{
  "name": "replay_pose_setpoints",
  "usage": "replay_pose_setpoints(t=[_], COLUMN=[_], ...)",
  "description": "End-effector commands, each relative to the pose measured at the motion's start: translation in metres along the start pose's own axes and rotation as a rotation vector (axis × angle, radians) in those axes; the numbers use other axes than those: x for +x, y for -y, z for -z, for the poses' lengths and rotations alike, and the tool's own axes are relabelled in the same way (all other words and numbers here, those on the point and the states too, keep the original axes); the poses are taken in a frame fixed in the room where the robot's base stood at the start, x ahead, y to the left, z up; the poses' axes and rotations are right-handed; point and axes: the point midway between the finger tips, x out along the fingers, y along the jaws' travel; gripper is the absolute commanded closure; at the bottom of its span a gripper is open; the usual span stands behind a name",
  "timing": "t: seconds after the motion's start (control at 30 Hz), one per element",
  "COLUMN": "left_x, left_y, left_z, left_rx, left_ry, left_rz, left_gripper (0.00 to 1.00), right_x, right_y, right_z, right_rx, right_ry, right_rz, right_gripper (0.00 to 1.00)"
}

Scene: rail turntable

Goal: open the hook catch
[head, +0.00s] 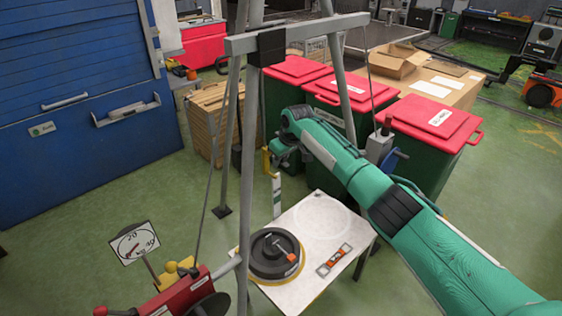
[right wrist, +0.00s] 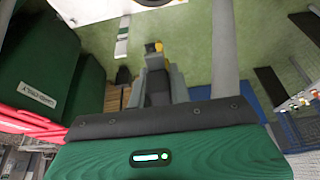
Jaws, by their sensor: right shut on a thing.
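A small yellow piece (head: 266,161), which looks like part of the hook catch, is at the end of my right arm in the head view. My right gripper (head: 272,163) is small and partly hidden there by the green wrist. In the right wrist view the jaws (right wrist: 157,70) are closed together, with the yellow piece (right wrist: 153,47) at their tips. The rest of the catch is too small and covered to make out. A pale strip (head: 276,190) hangs just below the gripper in the head view. My left gripper is not in view.
A grey frame (head: 326,33) stands over a white table (head: 311,214) bearing a black disc (head: 265,268) and an orange-marked level (head: 335,259). A red winch (head: 182,297) is at lower left. Red-lidded green bins (head: 427,160) stand behind my right arm.

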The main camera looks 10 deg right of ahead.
Motion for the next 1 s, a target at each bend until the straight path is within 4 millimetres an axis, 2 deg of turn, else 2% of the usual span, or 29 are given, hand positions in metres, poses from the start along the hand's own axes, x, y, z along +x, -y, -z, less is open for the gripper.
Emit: replay_pose_setpoints(t=[0.33, 0.87, 0.9, 1.0], left_x=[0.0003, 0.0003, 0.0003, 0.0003], left_y=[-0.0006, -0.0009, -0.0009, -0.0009], left_z=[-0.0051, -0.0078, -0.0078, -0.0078], left_rx=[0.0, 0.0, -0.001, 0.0], left_ry=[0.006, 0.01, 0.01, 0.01], left_rz=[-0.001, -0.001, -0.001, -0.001], left_gripper=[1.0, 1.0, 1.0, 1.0], right_x=[-0.0034, -0.0031, -0.0031, -0.0031], right_y=[0.0004, 0.0004, 0.0004, 0.0003], right_z=[0.0025, 0.0019, 0.0018, 0.0018], right_rx=[0.001, 0.0, 0.0, 0.0], right_ry=[0.102, 0.122, 0.122, 0.122], right_rz=[0.0, 0.0, 0.0, 0.0], right_gripper=[1.0, 1.0, 0.78, 0.59])
